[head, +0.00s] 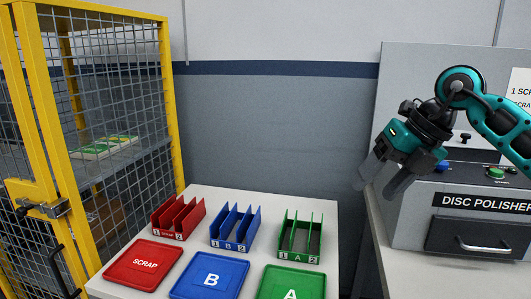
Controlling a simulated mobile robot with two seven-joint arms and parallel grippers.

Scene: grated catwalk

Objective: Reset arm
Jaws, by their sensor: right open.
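My right arm comes in from the right edge, teal and black. Its gripper (384,182) hangs in the air over the gap between the white table (325,213) and the disc polisher (470,200). The two grey fingers point down and to the left and are spread apart with nothing between them. The gripper touches nothing that I can see. My left gripper does not show.
On the table stand red (178,216), blue (235,228) and green (299,236) slotted racks. Before them lie red SCRAP (143,262), blue B (210,276) and green A (291,284) trays. A yellow-framed mesh cage (168,100) stands left.

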